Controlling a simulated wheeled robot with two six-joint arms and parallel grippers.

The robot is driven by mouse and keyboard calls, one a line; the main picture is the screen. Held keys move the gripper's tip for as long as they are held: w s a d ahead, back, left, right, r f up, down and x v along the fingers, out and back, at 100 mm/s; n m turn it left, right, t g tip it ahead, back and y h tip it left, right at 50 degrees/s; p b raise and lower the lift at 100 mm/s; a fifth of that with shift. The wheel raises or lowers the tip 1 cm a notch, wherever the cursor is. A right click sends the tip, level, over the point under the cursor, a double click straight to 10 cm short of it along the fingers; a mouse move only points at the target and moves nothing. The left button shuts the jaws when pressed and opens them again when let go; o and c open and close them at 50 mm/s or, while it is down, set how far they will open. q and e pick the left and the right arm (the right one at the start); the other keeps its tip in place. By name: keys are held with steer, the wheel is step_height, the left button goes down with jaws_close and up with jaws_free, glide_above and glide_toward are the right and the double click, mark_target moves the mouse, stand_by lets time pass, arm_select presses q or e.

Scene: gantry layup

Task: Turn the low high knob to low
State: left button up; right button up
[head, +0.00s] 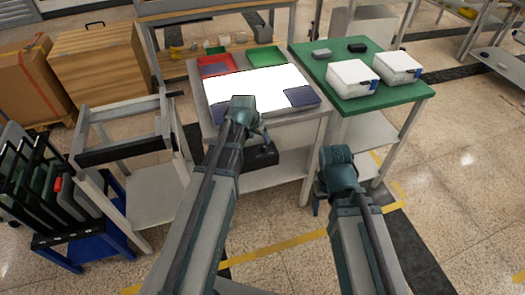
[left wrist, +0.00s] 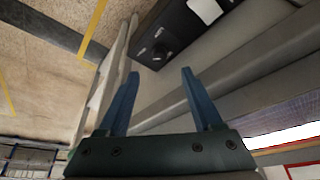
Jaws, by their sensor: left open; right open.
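A black control box (head: 262,156) hangs under the front edge of the light table, just beyond my left gripper (head: 262,136). In the left wrist view the black box (left wrist: 185,32) shows a dark round knob (left wrist: 159,51) with small light marks beside it. The low and high marks are too small to read. My left gripper (left wrist: 160,73) has its two blue fingers spread and empty, pointing toward the knob with a gap between. My right gripper (head: 317,204) hangs low, right of the box and apart from it; its fingers are mostly hidden by its wrist.
The light table (head: 320,115) carries a bright white panel (head: 245,88), a red tray (head: 213,66) and a green tray (head: 265,56). A green-topped table (head: 415,92) with white boxes stands at the right. A grey cart (head: 160,185) stands at the left.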

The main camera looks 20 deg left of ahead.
mark_target(263, 146)
arm_select(q)
steer(key=b+x, duration=0.6)
steer(key=x, duration=0.2)
steer(key=shift+f, duration=0.1)
steer(key=shift+s, duration=0.1)
jaws_close()
